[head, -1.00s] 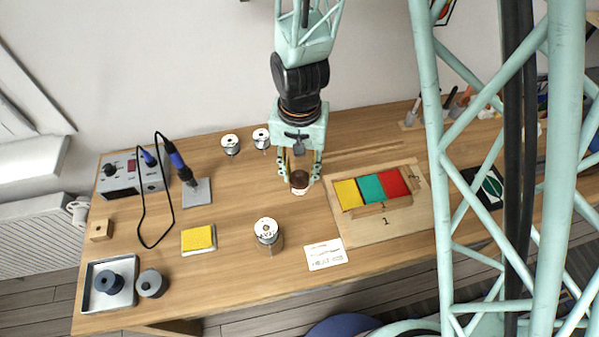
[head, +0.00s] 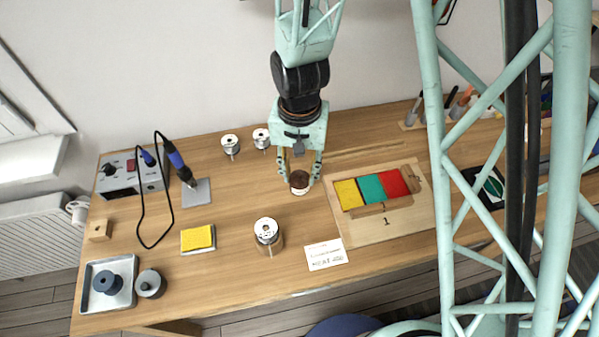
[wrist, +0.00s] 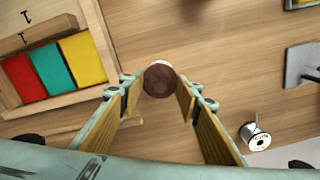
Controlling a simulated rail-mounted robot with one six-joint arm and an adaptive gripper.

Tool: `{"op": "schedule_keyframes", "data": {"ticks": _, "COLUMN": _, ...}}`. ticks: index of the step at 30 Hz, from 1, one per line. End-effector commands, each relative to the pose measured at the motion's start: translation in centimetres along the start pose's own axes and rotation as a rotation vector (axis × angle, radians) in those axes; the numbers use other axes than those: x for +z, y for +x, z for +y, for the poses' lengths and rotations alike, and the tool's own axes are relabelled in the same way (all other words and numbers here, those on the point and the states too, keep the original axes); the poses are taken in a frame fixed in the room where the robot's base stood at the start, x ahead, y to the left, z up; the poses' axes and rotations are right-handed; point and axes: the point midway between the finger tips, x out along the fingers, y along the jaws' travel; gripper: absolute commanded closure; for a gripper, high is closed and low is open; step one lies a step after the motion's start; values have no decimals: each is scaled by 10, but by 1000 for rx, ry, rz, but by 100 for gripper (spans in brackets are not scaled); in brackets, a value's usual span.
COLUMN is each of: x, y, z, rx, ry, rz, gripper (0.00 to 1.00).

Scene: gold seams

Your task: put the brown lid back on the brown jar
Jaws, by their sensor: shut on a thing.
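The brown lid (head: 299,179) shows as a dark brown disc between the fingertips of my gripper (head: 300,177), right of the middle of the table. The gripper points down and is shut on it. In the wrist view the lid (wrist: 159,80) sits between the two fingertips (wrist: 156,84), with a thin pale edge at its far side.
A wooden board (head: 405,237) with yellow, teal and red blocks lies close on the right. A soldering station (head: 130,173) and tray (head: 92,280) are left.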

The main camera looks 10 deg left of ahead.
Motion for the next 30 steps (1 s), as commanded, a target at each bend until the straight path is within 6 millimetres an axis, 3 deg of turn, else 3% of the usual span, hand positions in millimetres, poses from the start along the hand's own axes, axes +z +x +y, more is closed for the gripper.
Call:
{"op": "schedule_keyframes", "data": {"ticks": 6, "x": 0, "y": 3, "z": 0, "rx": 0, "ry": 0, "rz": 0, "gripper": 76}}
{"op": "schedule_keyframes", "data": {"ticks": 7, "x": 0, "y": 3, "z": 0, "rx": 0, "ry": 0, "rz": 0, "gripper": 67}}
{"op": "schedule_keyframes", "data": {"ticks": 12, "x": 0, "y": 2, "z": 0, "rx": 0, "ry": 0, "rz": 0, "gripper": 53}}
{"op": "schedule_keyframes", "data": {"ticks": 18, "x": 0, "y": 2, "z": 0, "rx": 0, "ry": 0, "rz": 0, "gripper": 53}}
{"op": "schedule_keyframes", "data": {"ticks": 23, "x": 0, "y": 2, "z": 0, "rx": 0, "ry": 0, "rz": 0, "gripper": 40}}
{"op": "schedule_keyframes", "data": {"ticks": 30, "x": 0, "y": 2, "z": 0, "rx": 0, "ry": 0, "rz": 0, "gripper": 40}}
